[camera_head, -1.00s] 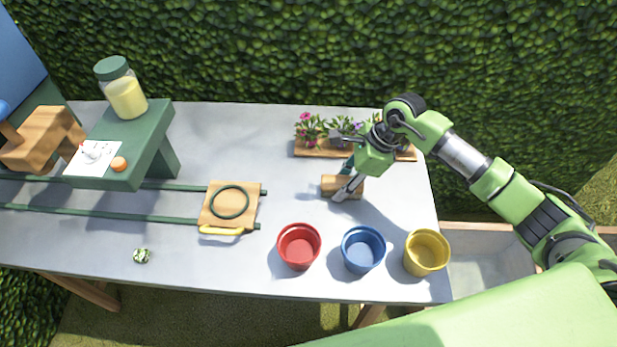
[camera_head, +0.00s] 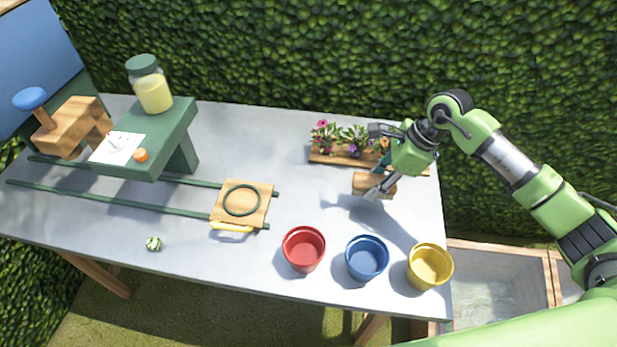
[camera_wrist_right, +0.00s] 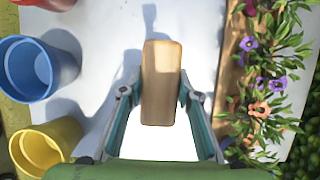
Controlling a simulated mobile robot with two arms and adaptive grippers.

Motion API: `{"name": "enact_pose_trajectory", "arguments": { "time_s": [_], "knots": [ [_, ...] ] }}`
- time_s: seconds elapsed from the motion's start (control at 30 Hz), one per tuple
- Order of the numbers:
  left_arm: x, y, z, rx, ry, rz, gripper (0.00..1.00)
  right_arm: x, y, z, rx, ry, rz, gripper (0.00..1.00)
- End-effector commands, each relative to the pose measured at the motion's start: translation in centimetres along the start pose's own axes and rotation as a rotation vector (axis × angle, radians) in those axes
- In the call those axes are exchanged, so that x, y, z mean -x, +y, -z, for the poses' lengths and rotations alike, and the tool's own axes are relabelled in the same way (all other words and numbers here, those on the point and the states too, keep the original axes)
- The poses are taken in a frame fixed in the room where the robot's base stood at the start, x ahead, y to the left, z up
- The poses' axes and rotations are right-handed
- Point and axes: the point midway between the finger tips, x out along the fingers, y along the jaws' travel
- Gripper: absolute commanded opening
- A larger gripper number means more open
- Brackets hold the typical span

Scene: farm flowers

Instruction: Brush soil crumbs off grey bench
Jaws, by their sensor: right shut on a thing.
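My right gripper (camera_head: 383,187) is shut on a wooden block-like brush (camera_head: 368,182) over the right part of the grey bench (camera_head: 262,150). In the right wrist view the brush (camera_wrist_right: 160,82) sits between the two fingers (camera_wrist_right: 160,105), its plain wooden top showing. Its bristles are hidden, and I cannot tell whether it touches the bench. No soil crumbs can be made out on the bench surface. My left gripper is not in view.
Red (camera_head: 304,249), blue (camera_head: 367,258) and yellow (camera_head: 429,266) pots line the front right. A wooden flower tray (camera_head: 335,157) stands behind the brush. A wooden board (camera_head: 258,207) on green rails lies mid-bench; a green stand (camera_head: 150,160) is left. A planter (camera_head: 500,275) is beyond the right edge.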

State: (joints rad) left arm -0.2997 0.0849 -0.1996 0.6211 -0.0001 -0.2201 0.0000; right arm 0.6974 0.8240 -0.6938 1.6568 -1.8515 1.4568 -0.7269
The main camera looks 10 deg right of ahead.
Motion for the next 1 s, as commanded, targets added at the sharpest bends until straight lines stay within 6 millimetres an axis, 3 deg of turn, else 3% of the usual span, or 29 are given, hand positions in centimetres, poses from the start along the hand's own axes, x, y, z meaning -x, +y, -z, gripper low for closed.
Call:
{"name": "enact_pose_trajectory", "arguments": {
  "time_s": [0.33, 1.0],
  "knots": [
    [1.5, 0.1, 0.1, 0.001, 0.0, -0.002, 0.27, 3.1, -0.4, -0.5, -0.007, -0.001, 0.004, 0.14],
    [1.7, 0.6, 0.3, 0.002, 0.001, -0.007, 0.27, 3.2, -0.2, -0.8, 0.003, -0.001, -0.002, 0.14]
  ]
}}
